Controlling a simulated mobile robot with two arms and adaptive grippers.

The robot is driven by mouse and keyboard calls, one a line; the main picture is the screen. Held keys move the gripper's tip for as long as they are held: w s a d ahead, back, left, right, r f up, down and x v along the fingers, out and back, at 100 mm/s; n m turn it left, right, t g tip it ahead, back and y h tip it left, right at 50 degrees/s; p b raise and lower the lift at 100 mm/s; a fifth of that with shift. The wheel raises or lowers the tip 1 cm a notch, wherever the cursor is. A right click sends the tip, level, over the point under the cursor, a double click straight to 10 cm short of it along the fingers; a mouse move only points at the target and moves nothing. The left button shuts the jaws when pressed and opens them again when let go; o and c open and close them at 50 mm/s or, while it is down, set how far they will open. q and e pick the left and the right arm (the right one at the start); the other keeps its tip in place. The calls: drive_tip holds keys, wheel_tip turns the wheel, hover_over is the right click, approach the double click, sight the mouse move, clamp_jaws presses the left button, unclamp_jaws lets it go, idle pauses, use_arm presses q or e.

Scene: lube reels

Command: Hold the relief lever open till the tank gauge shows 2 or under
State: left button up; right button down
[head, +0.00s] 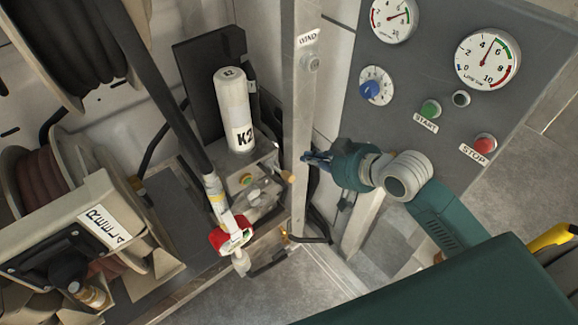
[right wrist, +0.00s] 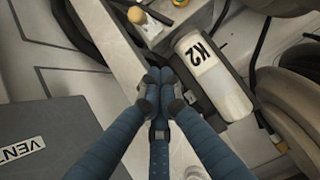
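Two round gauges show on the grey panel in the head view. The larger gauge (head: 487,58) has its needle up, apparently between 4 and 6. The smaller gauge (head: 393,17) is cut by the top edge, its needle pointing right. Their lettering is too small to tell which is the tank gauge. A tan knob (head: 288,177), possibly the relief lever's end, sticks out beside the post; a tan knob also shows in the right wrist view (right wrist: 137,15). My right gripper (head: 316,158) is near the post, its fingertips together (right wrist: 160,78), apart from the knob. My left gripper is out of view.
The metal post (head: 302,110) stands between the panel (head: 420,60) and the white K2 cylinder (head: 232,105). Green START (head: 429,109) and red STOP (head: 485,145) buttons and a blue dial (head: 370,90) are on the panel. Hose reels (head: 40,185) fill the left.

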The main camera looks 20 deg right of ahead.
hover_over(289, 174)
drive_tip(key=w, duration=0.1)
drive_tip(key=f, duration=0.5)
drive_tip(key=shift+d+p, duration=0.3)
drive_tip(key=shift+d, duration=0.05)
drive_tip(key=f, duration=0.3)
drive_tip(key=shift+s+a+f, duration=0.2)
drive_tip(key=shift+s, duration=0.1)
drive_tip(key=shift+s+f, duration=0.2)
drive_tip(key=shift+f, duration=0.2)
drive_tip(key=shift+a, duration=0.1)
